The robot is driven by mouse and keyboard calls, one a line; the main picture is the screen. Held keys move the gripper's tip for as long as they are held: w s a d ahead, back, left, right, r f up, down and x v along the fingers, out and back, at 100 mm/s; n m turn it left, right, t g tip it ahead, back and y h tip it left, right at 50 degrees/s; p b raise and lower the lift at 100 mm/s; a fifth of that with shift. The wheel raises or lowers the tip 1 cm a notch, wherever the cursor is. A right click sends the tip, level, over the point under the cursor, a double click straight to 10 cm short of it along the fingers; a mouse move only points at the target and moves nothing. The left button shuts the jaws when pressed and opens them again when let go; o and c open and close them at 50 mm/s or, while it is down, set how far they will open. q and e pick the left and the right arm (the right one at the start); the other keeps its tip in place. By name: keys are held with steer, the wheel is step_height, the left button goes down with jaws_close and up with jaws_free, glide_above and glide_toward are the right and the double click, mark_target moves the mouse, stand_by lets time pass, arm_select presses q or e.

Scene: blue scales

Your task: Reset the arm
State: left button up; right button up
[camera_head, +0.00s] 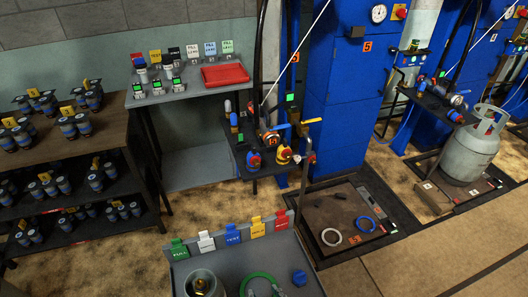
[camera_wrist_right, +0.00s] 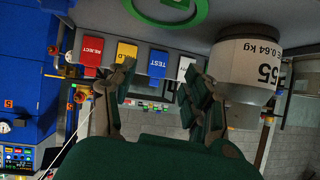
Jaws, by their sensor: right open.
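My right gripper (camera_wrist_right: 155,92) shows in the right wrist view with its two dark green fingers spread apart. The space between the fingers is empty. A grey-white cylinder (camera_wrist_right: 243,70) marked "55" and "0.64 kg" appears upside down beside the right finger in that view; I cannot tell whether they touch. My left gripper is in neither view.
In the head view, a grey tray (camera_head: 262,250) carries coloured tags, a green ring (camera_head: 258,278) and a cylinder (camera_head: 203,284). A scale platform (camera_head: 345,208) holds two rings. A grey gas cylinder (camera_head: 472,150) stands right. Bare floor is front right.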

steer(key=shift+d, duration=0.1)
steer(key=s+d+r+m+g+h, duration=0.1)
steer(key=s+d+r+g+h, duration=0.1)
steer(key=s+d+r, duration=0.35)
steer(key=s+d+r+g+h, duration=0.1)
steer(key=s+d+r+g, duration=0.15)
steer(key=d, duration=0.55)
steer(key=s+d+r+m+g+h, duration=0.1)
steer(key=s+d+r+g+h, duration=0.1)
steer(key=s+d+r+g, duration=0.3)
step_height(320, 180, down, 26)
steer(key=s+d+f, duration=0.2)
steer(key=s+f, duration=0.7)
steer(key=s+d+f, duration=0.2)
steer(key=s+f, duration=0.6)
steer(key=f, duration=0.1)
steer(key=shift+s+n, duration=0.3)
steer(key=shift+s, duration=0.05)
